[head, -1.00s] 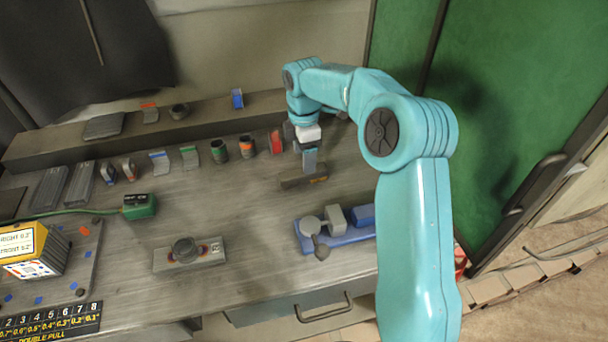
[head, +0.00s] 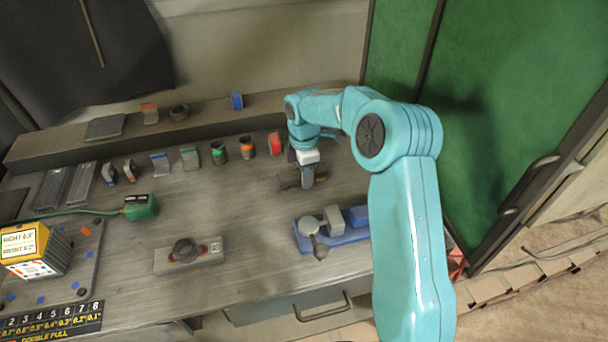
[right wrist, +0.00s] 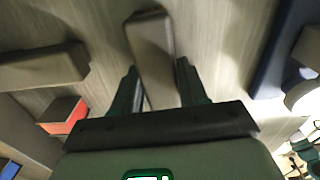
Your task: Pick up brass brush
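A dark bar that looks like the brass brush (head: 287,181) lies on the bench, running left to right in the head view. My right gripper (head: 307,184) is over its middle and hides part of it. In the right wrist view the grey-brown bar (right wrist: 151,45) runs between the two fingers of my right gripper (right wrist: 158,72). The fingers are apart, one on each side of the bar, with a small gap visible. I cannot tell how far down around it they reach. The bristles are not clearly visible. My left gripper is not in view.
A blue tray with a grey fixture (head: 335,238) stands in front of the gripper. Another dark bar (right wrist: 38,66) lies beside the gripper in the wrist view. Bench to the left is clear around a grey plate (head: 160,262).

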